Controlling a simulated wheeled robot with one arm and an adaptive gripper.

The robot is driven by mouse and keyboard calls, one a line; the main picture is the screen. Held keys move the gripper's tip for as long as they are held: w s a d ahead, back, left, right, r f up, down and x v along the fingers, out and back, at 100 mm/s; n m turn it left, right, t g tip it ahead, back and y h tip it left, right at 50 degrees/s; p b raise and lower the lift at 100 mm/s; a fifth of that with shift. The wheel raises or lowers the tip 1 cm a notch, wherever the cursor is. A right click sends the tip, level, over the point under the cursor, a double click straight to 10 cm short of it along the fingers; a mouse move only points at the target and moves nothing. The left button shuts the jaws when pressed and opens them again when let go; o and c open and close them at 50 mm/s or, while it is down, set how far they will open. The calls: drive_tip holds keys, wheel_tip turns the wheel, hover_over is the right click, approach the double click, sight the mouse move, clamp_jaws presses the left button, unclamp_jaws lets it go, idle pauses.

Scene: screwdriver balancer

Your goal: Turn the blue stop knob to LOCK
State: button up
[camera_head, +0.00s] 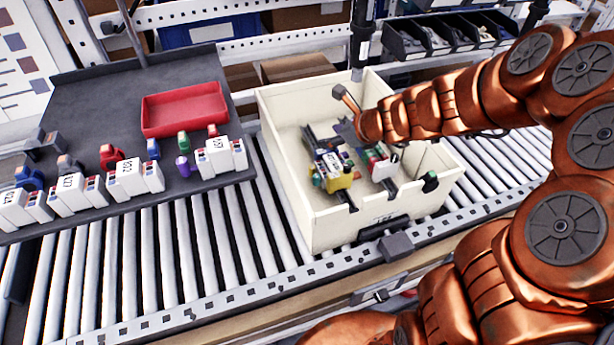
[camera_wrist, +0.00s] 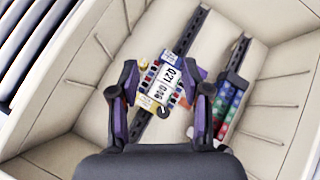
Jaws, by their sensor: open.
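My gripper (camera_wrist: 163,88) is open in the wrist view, with its purple-sided fingers apart. Between them in the picture is a labelled white-and-yellow module (camera_wrist: 165,84); I cannot tell if they touch it. In the head view the module (camera_head: 343,182) sits on a dark rail in the cream bin (camera_head: 320,232), and my gripper (camera_head: 343,132) is over the bin, partly hidden by my arm. I cannot make out which part is the blue stop knob, nor any LOCK mark. A blue knob-like piece (camera_head: 30,178) lies on the dark tray at the left.
A second rail in the bin carries a red, green and white module (camera_head: 381,163), also in the wrist view (camera_wrist: 228,104). The dark tray (camera_head: 95,100) holds a red tray (camera_head: 184,108), several white labelled modules and coloured pieces. Bin walls surround my gripper. Rollers (camera_head: 150,270) lie bare in front.

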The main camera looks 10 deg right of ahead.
drive_tip(key=s+a+r+n+g, duration=0.1)
drive_tip(key=s+a+n, duration=0.2)
drive_tip(key=s+n, duration=0.2)
drive_tip(key=s+a+r+n+g, duration=0.2)
drive_tip(key=s+a+n, duration=0.1)
drive_tip(key=s+n, duration=0.1)
drive_tip(key=s+a+r+n+g+y, duration=0.1)
drive_tip(key=s+a+n, duration=0.2)
drive_tip(key=s+n, duration=0.2)
drive_tip(key=shift+s+a+r+n+g+p, duration=0.1)
drive_tip(key=shift+s+r+n+g+p, duration=0.2)
drive_tip(key=shift+s, duration=0.35)
drive_tip(key=shift+s+f+n, duration=0.1)
drive_tip(key=shift+s+n, duration=0.3)
drive_tip(key=shift+s, duration=0.1)
drive_tip(key=shift+s, duration=0.4)
drive_tip(key=s+d+n+g+h, duration=0.2)
drive_tip(key=s+d+n, duration=0.3)
drive_tip(key=s, duration=0.5)
drive_tip(key=s+d+n+g+h, duration=0.3)
drive_tip(key=s+d+n, duration=0.3)
drive_tip(key=s, duration=0.4)
drive_tip(key=shift+d+f+h, duration=0.2)
drive_tip(key=shift+f+h, duration=0.05)
drive_tip(key=shift+h, duration=0.35)
